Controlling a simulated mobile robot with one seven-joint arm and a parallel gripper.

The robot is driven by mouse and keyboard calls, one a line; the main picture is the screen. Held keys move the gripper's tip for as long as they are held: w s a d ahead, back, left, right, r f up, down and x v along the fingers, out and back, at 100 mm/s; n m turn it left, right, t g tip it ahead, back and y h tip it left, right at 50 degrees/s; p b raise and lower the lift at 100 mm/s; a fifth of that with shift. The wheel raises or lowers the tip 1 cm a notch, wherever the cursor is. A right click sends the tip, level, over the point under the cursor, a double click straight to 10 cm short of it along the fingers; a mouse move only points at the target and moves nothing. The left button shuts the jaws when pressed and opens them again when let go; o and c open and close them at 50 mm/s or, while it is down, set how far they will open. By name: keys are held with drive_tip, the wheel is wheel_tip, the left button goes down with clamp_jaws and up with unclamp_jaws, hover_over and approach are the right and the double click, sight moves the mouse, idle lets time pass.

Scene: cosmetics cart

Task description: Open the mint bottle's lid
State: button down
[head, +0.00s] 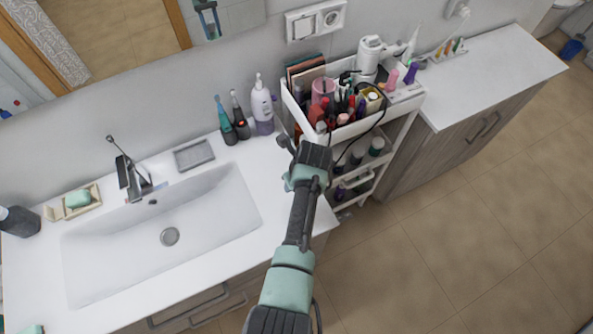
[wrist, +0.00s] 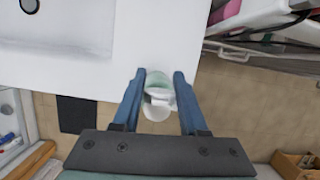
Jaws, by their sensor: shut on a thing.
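My gripper (wrist: 159,76) shows in the wrist view with its two blue fingers on either side of a small mint-green and white round thing, the mint bottle (wrist: 157,77). The fingers are shut on it near their tips. A white part (wrist: 156,112) shows below the mint rim, between the fingers; I cannot tell whether it is the lid or how the lid sits. In the head view my gripper (head: 285,141) is at the right end of the white washbasin counter, in front of the cart. The bottle is not clearly visible there.
The white cart (head: 397,111) holds several cosmetics, with a dark cable hanging over its front. A white pump bottle (head: 262,104) and two toothbrushes stand on the counter (head: 190,136) left of my gripper. The basin (head: 160,215) is empty. Tiled floor lies open at the right.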

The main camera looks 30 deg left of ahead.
drive_tip(key=shift+s+f+g+h, duration=0.2)
drive_tip(key=shift+g+h, duration=0.1)
drive_tip(key=shift+h, duration=0.1)
drive_tip(key=shift+c, duration=2.4)
unclamp_jaws()
drive_tip(key=shift+w, duration=0.1)
drive_tip(key=shift+r, duration=0.1)
wheel_tip(320, 180, up, 13)
drive_tip(key=s+d+b, duration=0.1)
drive_tip(key=d+b, duration=0.1)
drive_tip(key=shift+s+f, duration=0.15)
drive_tip(key=shift+f, duration=0.05)
